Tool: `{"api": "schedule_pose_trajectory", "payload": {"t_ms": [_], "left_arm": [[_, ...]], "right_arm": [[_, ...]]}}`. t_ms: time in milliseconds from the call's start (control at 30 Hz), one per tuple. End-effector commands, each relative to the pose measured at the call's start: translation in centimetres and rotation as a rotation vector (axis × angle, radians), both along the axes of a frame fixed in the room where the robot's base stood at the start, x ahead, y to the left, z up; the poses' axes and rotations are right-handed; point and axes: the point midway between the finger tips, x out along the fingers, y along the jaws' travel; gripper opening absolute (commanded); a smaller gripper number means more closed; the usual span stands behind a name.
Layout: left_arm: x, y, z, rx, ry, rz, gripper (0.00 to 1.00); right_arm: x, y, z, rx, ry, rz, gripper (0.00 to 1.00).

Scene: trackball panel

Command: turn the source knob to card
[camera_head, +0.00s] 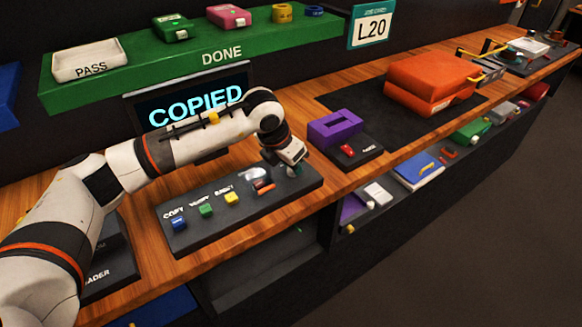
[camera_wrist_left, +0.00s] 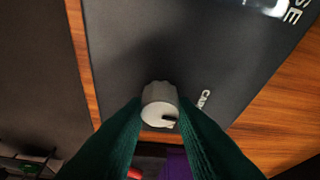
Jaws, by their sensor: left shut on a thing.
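The source knob (camera_wrist_left: 158,100) is a small light grey cylinder with a dark mark on its lower right side. It stands on the dark control panel (camera_head: 185,237); in the wrist view a partly legible label, seemingly "CARD", is just right of it. My left gripper (camera_wrist_left: 160,108) has its green fingers on both sides of the knob and is shut on it. In the head view the left gripper (camera_head: 294,172) is at the right end of the panel and hides the knob. Whether the knob's mark lines up with the label is hard to tell. My right gripper is not in view.
Blue, green and yellow buttons (camera_head: 205,210) sit on the panel's left half. The screen (camera_head: 195,105) behind reads "COPIED". A purple holder (camera_head: 335,127) and an orange case (camera_head: 432,80) stand to the right. A green DONE shelf (camera_head: 180,50) is above.

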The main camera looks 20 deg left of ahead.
Motion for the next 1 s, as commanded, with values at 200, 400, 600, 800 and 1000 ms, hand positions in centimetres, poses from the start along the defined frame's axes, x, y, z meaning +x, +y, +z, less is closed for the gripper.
{"api": "schedule_pose_trajectory", "payload": {"t_ms": [200,400,600,800,1000], "left_arm": [[0.05,-0.01,0.02,0.000,-0.002,0.072,0.02],[0.02,0.00,0.08,0.000,-0.001,0.095,0.02],[0.02,0.00,0.11,0.000,0.000,0.097,0.02],[0.03,0.01,0.11,-0.001,-0.001,0.097,0.33],[0.01,0.00,0.06,0.000,0.000,0.096,0.46]], "right_arm": [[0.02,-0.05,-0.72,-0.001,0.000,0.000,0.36],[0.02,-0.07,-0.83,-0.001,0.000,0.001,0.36],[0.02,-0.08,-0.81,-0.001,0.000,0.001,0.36],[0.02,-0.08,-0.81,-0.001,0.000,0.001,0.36],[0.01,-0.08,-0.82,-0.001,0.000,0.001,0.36]]}}
